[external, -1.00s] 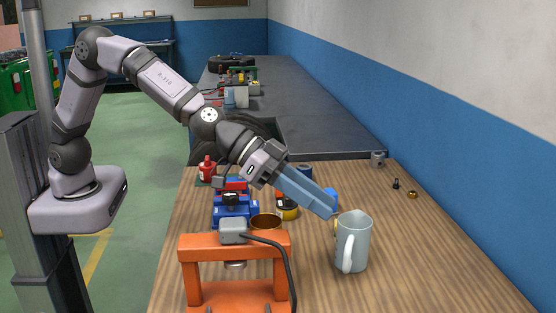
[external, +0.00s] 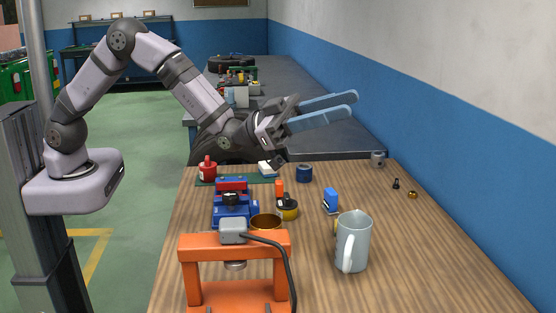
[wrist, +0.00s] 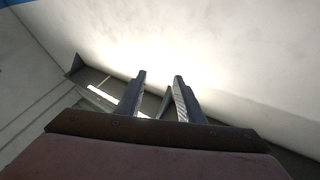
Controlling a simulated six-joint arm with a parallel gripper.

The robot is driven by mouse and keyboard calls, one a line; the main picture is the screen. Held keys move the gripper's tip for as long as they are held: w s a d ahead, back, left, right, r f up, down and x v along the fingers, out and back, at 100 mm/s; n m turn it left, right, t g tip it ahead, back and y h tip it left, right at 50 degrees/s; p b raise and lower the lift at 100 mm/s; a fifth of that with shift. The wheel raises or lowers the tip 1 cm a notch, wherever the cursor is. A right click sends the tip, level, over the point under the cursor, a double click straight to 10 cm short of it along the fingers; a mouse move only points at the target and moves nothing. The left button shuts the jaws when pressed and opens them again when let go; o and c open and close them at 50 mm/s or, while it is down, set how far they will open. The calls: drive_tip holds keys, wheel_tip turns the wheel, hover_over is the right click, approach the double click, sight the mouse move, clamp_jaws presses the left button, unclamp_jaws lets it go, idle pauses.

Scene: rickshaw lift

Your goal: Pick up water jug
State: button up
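The water jug (external: 353,243) is a pale grey-blue pitcher. It stands upright on the wooden table at the right in the external view, its handle facing the camera. My gripper (external: 354,96) is raised well above and behind the jug, its blue fingers pointing right towards the wall. The fingers are apart with nothing between them. In the wrist view, my gripper (wrist: 160,76) also shows two separate fingers with a gap, against the wall and ceiling. The jug is not visible in the wrist view.
An orange press frame (external: 235,247) with a black cable stands at the front left. A blue vise (external: 232,208), a brass-coloured cup (external: 266,222), a yellow tape measure (external: 288,208) and a small blue item (external: 331,201) lie near the jug. The table's right side is mostly clear.

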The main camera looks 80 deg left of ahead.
wheel_tip(320, 180, down, 17)
drive_tip(key=n+g+y+b, duration=0.2)
drive_tip(key=g+b, duration=0.2)
drive_tip(key=n+g+y+b, duration=0.1)
drive_tip(key=g+y+b, duration=0.2)
approach(347, 265)
drive_tip(key=shift+w+d+f, duration=0.15)
drive_tip(key=shift+w+f, duration=0.25)
drive_tip(key=shift+w, duration=0.1)
drive_tip(key=shift+w+d+f, duration=0.2)
drive_tip(key=shift+w+f, duration=0.15)
drive_tip(key=shift+w, duration=0.2)
drive_tip(key=shift+p+x, duration=0.5)
drive_tip(key=shift+x, duration=0.8)
drive_tip(key=shift+p+x, duration=0.85)
drive_tip(key=shift+x, duration=1.5)
drive_tip(key=shift+r, duration=0.1)
clamp_jaws()
